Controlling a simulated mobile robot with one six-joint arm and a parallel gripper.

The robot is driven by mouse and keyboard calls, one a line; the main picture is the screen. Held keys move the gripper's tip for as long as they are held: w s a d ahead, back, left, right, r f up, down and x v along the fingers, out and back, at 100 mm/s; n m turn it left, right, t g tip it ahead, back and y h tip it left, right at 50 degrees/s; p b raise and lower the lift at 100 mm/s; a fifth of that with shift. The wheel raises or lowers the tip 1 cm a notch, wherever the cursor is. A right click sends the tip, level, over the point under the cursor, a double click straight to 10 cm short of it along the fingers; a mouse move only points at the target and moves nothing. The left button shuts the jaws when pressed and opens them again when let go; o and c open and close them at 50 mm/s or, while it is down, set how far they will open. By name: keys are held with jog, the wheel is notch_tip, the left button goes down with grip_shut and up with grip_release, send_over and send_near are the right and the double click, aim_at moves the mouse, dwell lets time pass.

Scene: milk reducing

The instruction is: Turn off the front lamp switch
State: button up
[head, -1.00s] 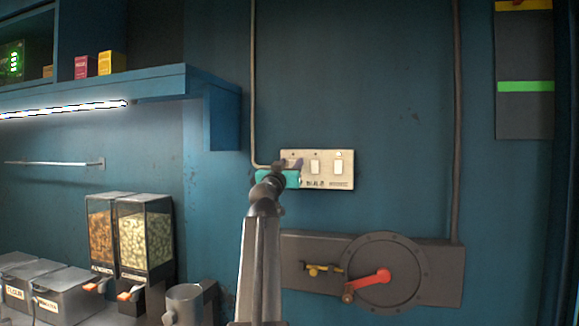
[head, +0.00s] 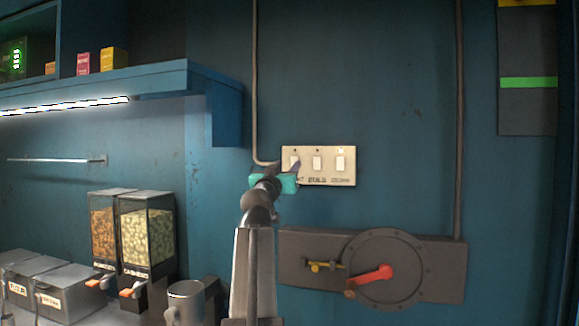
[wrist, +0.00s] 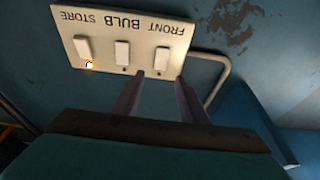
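A cream switch plate (head: 328,180) is on the blue wall, with three white rocker switches in a row. It shows upside down in the wrist view (wrist: 105,22), labelled FRONT, BULB and STORE. The front switch (head: 295,160) is leftmost in the head view and rightmost in the wrist view (wrist: 161,58). The indicator by the store switch (wrist: 83,48) glows; those by the front and bulb switches (wrist: 122,53) look dark. My gripper (wrist: 160,78) is open and empty, its two purple fingers spread below the front switch in the wrist view. Whether they touch the plate is unclear.
A conduit (head: 256,80) runs down the wall to the plate's left side. Below the plate is a grey panel (head: 440,270) with a red crank handle (head: 372,275). A shelf (head: 150,82) with a lit strip and food dispensers (head: 147,240) stand left.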

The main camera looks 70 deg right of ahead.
jog(key=v, duration=0.8)
jog(key=shift+b, duration=0.4)
